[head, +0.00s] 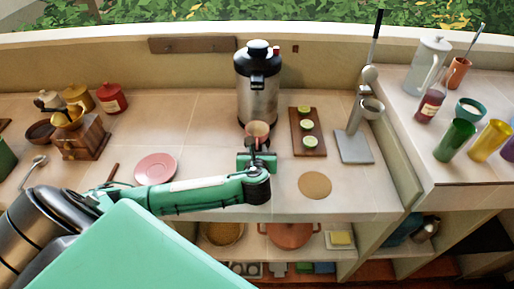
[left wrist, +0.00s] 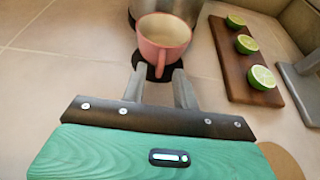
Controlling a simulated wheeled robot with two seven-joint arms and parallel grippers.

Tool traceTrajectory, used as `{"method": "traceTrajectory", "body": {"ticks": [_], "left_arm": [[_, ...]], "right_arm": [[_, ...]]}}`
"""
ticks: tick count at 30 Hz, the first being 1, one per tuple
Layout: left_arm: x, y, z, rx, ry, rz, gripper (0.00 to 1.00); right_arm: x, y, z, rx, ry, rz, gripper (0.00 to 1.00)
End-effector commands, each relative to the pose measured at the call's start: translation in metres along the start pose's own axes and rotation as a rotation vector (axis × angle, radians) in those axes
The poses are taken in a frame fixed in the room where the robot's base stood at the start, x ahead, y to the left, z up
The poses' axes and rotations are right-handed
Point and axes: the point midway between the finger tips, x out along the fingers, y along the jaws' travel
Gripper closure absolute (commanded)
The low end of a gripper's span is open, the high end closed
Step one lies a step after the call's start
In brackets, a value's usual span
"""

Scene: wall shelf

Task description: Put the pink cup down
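The pink cup (head: 257,130) stands upright in front of the spout of a silver drinks urn (head: 257,92) on the counter. In the left wrist view the cup (left wrist: 164,36) has its handle towards me and a dark round piece beneath it. Its inside looks pale. My left gripper (head: 257,151) is close in front of the cup. Its two fingers (left wrist: 160,75) stand apart, one each side of the handle, with gaps showing; they do not appear to grip it. My right gripper is not in view.
A wooden board (head: 308,144) with lime halves lies right of the cup. A round tan coaster (head: 315,186) and a pink saucer (head: 155,167) lie bare on the counter (head: 205,140). A grey metal stand (head: 355,147) is farther right. Open shelves lie below the counter's front edge.

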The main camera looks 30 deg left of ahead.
Motion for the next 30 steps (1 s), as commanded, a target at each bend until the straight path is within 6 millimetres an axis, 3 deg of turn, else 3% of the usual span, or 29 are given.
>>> {"method": "traceTrajectory", "body": {"ticks": [6, 13, 18, 30], "left_arm": [[-0.049, -0.001, -0.002, -0.001, 0.002, -0.004, 0.71], [-0.085, 0.0, -0.001, -0.001, 0.002, -0.002, 0.71], [-0.095, 0.0, 0.0, -0.001, 0.001, 0.0, 0.71], [-0.095, 0.0, 0.0, 0.0, 0.001, 0.0, 0.71]], "right_arm": [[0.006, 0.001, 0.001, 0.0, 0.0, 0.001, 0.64], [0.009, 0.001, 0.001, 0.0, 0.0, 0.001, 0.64], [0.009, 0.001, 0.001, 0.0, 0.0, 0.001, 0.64], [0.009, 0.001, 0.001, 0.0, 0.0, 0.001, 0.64]]}}
